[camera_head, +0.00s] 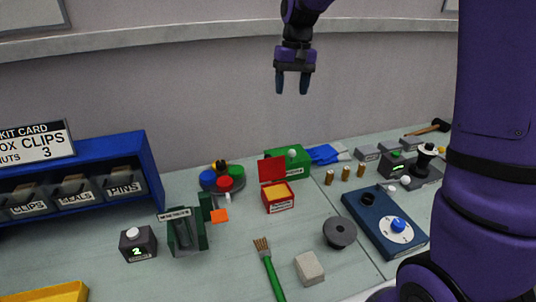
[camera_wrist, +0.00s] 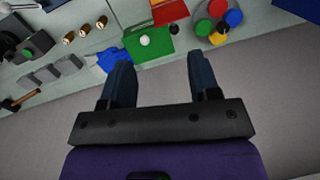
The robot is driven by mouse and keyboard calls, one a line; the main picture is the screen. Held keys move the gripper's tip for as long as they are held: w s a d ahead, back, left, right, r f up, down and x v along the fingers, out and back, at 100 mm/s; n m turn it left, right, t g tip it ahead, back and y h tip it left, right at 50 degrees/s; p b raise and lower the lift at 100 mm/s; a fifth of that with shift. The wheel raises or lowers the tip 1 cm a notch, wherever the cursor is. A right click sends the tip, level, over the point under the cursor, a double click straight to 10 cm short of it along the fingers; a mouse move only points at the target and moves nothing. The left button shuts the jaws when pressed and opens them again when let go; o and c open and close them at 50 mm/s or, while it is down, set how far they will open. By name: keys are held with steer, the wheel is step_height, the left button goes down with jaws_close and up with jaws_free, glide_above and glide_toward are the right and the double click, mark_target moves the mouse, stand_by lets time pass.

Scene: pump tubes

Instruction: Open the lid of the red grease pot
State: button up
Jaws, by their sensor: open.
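The red grease pot (camera_head: 279,204) sits on the table near the middle, with a yellow-orange filling showing at its top. Its red lid (camera_head: 271,169) stands raised, nearly upright, at the pot's back edge. In the wrist view only a part of the red pot and lid (camera_wrist: 169,12) shows at the top edge. My gripper (camera_head: 293,88) is open and empty, high above the back of the table and well apart from the pot. Its two dark fingers also show in the wrist view (camera_wrist: 165,75).
A green box (camera_head: 288,161) with a white knob stands right behind the pot. A disc with coloured knobs (camera_head: 223,180) is to the left. A grey round part (camera_head: 340,232), green-handled brush (camera_head: 269,268) and pale block (camera_head: 309,268) lie in front. A blue bin rack (camera_head: 148,160) stands left.

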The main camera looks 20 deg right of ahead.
steer(key=g, duration=0.2)
glide_above(270, 166)
steer(key=w+d, duration=0.4)
step_height(270, 166, down, 9)
steer(key=w+f+m+g+y, duration=0.1)
steer(key=w+f, duration=0.3)
steer(key=f, duration=0.4)
steer(key=x, duration=0.7)
steer(key=a+x, duration=0.1)
steer(key=x, duration=0.2)
steer(key=shift+f, duration=0.2)
jaws_close()
steer(key=shift+s, duration=0.1)
